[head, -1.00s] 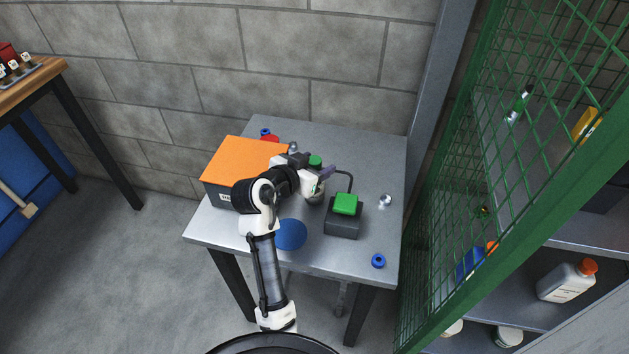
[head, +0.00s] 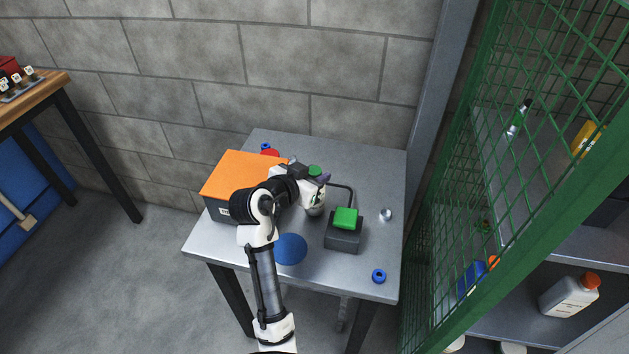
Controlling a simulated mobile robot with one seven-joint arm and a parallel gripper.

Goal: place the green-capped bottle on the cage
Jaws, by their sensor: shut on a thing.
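The green-capped bottle (head: 314,205) stands on the metal table, its green cap (head: 314,171) showing above my gripper. My gripper (head: 318,178) is at the upper part of the bottle and shut on it. The gripper partly hides the bottle's neck and body. The cage (head: 535,222) is the green wire-mesh structure on the right, with grey shelves behind its mesh.

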